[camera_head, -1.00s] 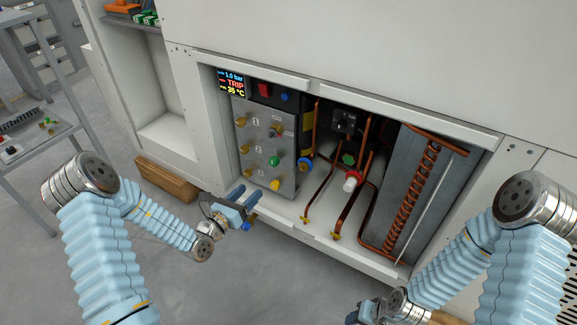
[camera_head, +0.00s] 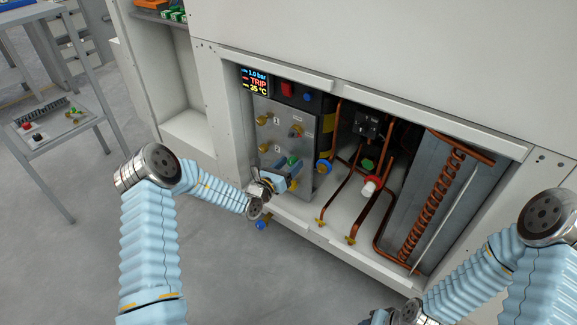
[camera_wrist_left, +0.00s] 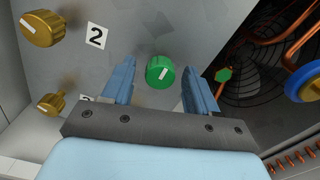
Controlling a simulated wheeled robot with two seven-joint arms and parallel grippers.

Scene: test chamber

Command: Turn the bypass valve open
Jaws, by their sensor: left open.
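A green round knob (camera_head: 294,160) with a white pointer mark sits low on the grey valve panel (camera_head: 300,115). I cannot read a label naming the bypass valve. In the left wrist view the green knob (camera_wrist_left: 160,72) lies between the two blue fingers, with space on both sides. My left gripper (camera_head: 288,173) is open and empty in front of the panel's lower part. Whether its fingertips reach around the knob is unclear. My right gripper (camera_head: 380,317) is mostly cut off at the bottom edge, so its jaws are not readable.
Brass knobs (camera_wrist_left: 40,28) are to the left of the green one. Copper pipes, a red-and-white valve (camera_head: 370,186) and a coil (camera_head: 425,205) fill the bay. A display (camera_head: 255,82) shows TRIP. The bay has a raised front sill.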

